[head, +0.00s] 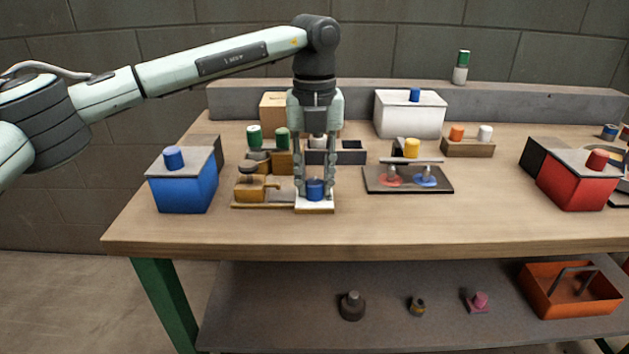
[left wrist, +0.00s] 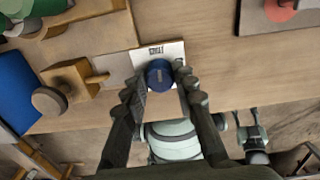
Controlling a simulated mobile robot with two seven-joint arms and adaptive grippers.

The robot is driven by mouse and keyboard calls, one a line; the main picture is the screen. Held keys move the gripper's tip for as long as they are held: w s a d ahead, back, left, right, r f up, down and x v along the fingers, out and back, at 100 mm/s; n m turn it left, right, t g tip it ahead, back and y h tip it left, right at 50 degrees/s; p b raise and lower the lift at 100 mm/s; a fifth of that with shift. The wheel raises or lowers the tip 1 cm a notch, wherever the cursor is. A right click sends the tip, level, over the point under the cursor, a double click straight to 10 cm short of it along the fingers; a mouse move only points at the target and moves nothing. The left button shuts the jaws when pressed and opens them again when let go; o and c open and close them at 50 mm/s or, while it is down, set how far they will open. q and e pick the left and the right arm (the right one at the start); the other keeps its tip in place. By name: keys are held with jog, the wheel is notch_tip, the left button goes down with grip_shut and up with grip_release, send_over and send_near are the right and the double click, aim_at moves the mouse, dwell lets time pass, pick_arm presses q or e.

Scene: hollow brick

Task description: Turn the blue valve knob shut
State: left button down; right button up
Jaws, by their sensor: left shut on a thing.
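The blue valve knob (head: 315,189) stands upright on a small white plate (head: 315,207) near the table's front edge. My left gripper (head: 315,186) reaches straight down over it, with its fingers on either side, shut on the knob. In the left wrist view the round top of the blue knob (left wrist: 160,75) shows a pale mark, and the fingers (left wrist: 160,84) flank it. Dark lettering on the white plate (left wrist: 157,51) is too small to read surely.
A wooden block with a knob (head: 257,188) stands close left of the plate, beyond it a blue box (head: 185,190). A dark panel with red and blue discs (head: 408,188) lies to the right. A red box (head: 578,188) is farther right. Bare tabletop lies in front.

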aim_at(314, 181)
pick_arm(q)
jog(key=shift+n, duration=1)
jog(key=c, duration=1.2)
grip_release()
notch_tip(314, 181, up, 12)
